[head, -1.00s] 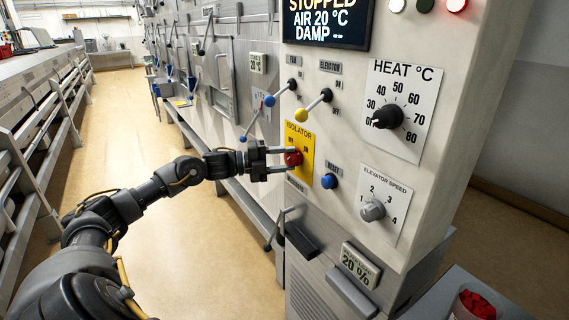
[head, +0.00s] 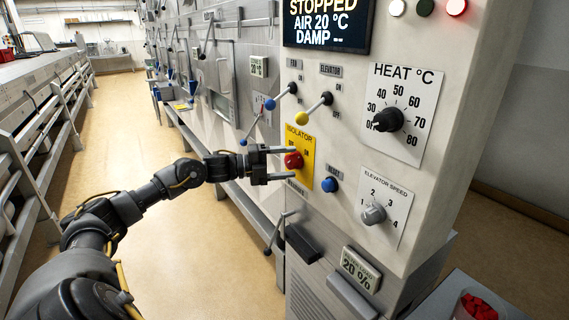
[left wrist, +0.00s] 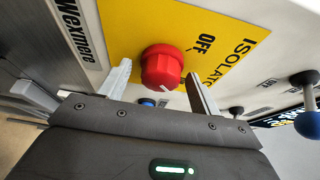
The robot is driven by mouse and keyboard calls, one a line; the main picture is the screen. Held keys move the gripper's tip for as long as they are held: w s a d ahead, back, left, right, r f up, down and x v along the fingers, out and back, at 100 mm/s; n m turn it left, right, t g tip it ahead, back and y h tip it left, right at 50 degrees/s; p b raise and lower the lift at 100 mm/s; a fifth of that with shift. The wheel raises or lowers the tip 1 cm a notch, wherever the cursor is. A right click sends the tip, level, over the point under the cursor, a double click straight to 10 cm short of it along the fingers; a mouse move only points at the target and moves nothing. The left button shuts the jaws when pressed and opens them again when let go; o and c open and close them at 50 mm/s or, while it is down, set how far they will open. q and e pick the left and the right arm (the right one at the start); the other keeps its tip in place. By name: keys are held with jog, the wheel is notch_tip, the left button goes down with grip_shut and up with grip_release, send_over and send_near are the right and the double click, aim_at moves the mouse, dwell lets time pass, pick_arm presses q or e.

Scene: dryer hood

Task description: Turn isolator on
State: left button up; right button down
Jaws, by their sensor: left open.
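The red isolator knob (head: 293,160) sits on a yellow plate (head: 306,142) on the front of the control panel. In the left wrist view the knob (left wrist: 162,66) has a white pointer mark, and the word OFF shows on the yellow plate (left wrist: 218,20). My left gripper (head: 282,163) is open at the knob, with one finger on each side of it. In the left wrist view the fingers (left wrist: 160,85) stand apart from the knob, with gaps visible. My right gripper is not in view.
Near the knob are the blue fan lever (head: 269,104), the yellow elevator lever (head: 301,118) and the blue reset button (head: 329,184). The heat dial (head: 388,119) and elevator speed dial (head: 373,213) are to the right. A dark handle (head: 302,243) juts out below.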

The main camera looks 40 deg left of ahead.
pick_arm(q)
jog(key=shift+s+a+f, duration=0.1)
jog(key=shift+s+a, duration=0.05)
jog(key=shift+a, duration=0.05)
jog(key=b+v, duration=0.1)
jog(key=v, duration=0.2)
jog(key=shift+f, duration=0.1)
jog(key=shift+b+v, duration=0.3)
jog(key=shift+v, duration=0.6)
jog(key=p, duration=0.1)
send_near(287, 164)
jog(key=shift+s+a+r, duration=0.25)
jog(key=shift+s+a, duration=0.15)
jog(key=shift+a, duration=0.1)
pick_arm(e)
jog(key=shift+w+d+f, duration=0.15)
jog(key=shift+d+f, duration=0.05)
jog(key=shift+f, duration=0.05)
